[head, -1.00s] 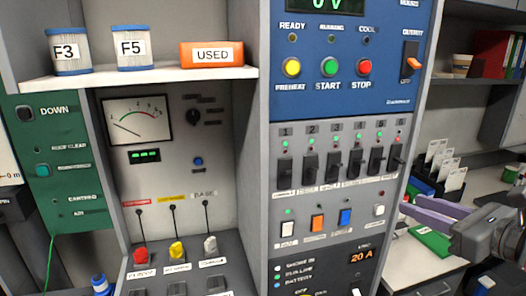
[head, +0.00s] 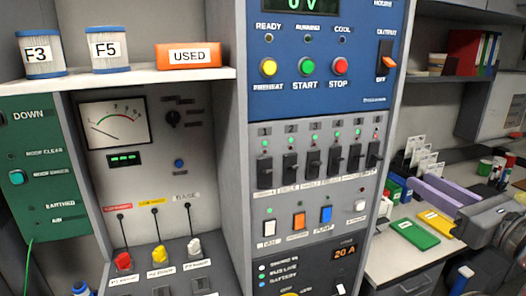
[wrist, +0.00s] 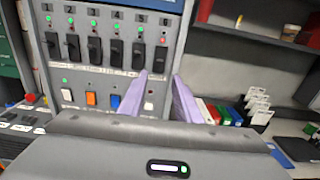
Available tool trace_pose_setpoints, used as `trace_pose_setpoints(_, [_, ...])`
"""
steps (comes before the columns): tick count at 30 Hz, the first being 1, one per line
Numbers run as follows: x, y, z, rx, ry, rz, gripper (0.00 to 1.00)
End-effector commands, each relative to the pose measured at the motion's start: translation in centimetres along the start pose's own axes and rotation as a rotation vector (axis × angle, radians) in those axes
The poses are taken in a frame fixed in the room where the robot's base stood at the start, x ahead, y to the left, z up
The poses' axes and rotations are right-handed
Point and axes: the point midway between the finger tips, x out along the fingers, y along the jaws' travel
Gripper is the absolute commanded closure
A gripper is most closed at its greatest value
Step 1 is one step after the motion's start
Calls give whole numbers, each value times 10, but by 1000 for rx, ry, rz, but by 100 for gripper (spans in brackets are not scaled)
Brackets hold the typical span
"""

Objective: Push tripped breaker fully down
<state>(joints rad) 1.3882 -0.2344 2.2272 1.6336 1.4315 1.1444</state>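A row of black breakers, numbered 1 to 6, is on the grey panel (head: 320,205). Breaker 6 (head: 374,154), at the right end, has a red light above it; the others have green lights. Breaker 6 also shows in the wrist view (wrist: 161,59), its handle looking different from those of its neighbours. My gripper (head: 432,186) has purple fingers and is right of the panel in the head view. In the wrist view my gripper (wrist: 160,78) has its fingertips apart with nothing between them, below and around the line of breaker 6. I see no contact with it.
Rocker switches, including an orange one (head: 299,220) and a blue one (head: 326,214), sit below the breakers. A shelf (head: 130,78) with canisters is at the left.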

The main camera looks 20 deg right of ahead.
Motion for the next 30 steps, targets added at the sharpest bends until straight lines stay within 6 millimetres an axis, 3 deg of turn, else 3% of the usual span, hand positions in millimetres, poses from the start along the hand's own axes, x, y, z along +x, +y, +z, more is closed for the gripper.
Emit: trace_pose_setpoints(30, [108, 0, 0, 1, 0, 1, 70])
